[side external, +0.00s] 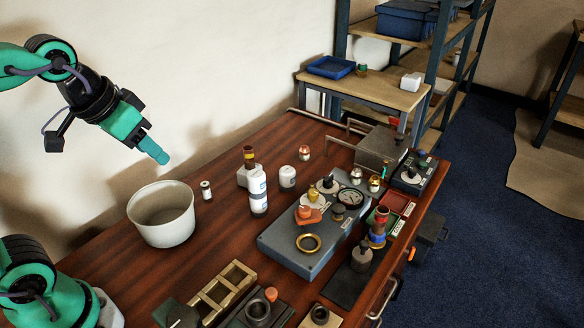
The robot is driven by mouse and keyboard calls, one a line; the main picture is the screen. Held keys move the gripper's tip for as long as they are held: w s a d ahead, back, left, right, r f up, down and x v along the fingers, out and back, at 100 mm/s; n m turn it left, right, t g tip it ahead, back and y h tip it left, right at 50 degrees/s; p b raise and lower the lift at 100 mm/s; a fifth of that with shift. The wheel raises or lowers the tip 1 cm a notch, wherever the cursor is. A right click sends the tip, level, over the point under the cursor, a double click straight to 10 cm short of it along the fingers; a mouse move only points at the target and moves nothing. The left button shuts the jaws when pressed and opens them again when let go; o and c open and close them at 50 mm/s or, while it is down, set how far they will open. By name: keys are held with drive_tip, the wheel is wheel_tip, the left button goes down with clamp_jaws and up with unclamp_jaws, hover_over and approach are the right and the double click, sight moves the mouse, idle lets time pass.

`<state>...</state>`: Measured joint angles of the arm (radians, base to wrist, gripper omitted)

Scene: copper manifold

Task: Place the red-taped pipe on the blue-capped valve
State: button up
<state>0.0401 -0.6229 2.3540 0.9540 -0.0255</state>
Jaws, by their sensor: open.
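My gripper (155,152) is open and empty, held high at the left above the table, well apart from the objects.
A white bucket (163,232) stands below my gripper. A grey plate (285,262) carries a gauge, an orange knob and a brass ring. White bottles (258,203) stand mid-table. Wooden and dark holders (226,291) line the front.

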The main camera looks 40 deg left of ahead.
drive_tip(key=shift+s+a+f, duration=0.25)
drive_tip(key=shift+s+f, duration=0.45)
drive_tip(key=shift+s, duration=0.05)
drive_tip(key=shift+s+a+f, duration=0.25)
drive_tip(key=shift+s+f, duration=0.45)
drive_tip(key=shift+s, duration=0.05)
